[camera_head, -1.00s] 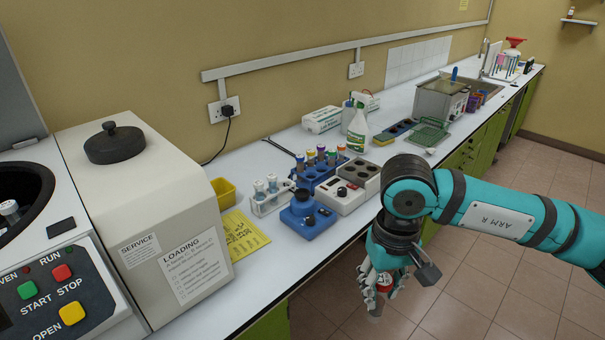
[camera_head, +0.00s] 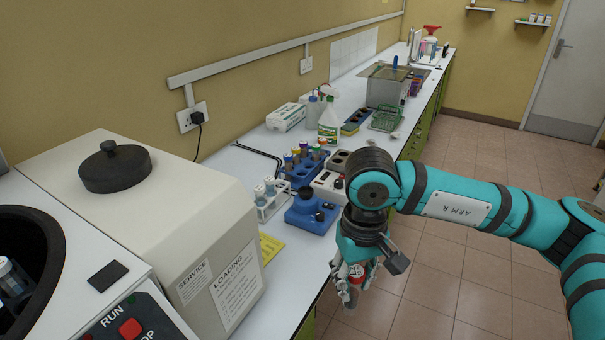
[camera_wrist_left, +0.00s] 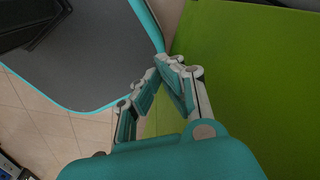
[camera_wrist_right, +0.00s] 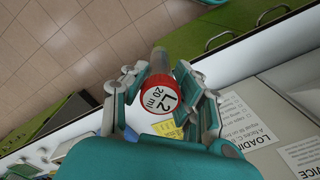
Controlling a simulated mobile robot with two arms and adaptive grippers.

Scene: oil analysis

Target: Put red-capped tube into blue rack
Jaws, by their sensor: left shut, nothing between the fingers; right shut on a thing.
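In the head view the red cap (camera_head: 357,272) shows between the fingers of my right gripper (camera_head: 352,285), in front of the bench edge. The blue rack (camera_head: 307,172) stands on the bench and holds several tubes with coloured caps. My left gripper (camera_wrist_left: 172,72) shows only in the left wrist view, shut and empty near a green panel.
A blue device (camera_head: 309,214) and a white block (camera_head: 329,186) stand in front of the rack. A white rack with tubes (camera_head: 272,203) is left of it. A spray bottle (camera_head: 329,125) stands behind. The centrifuge (camera_head: 120,215) fills the near left.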

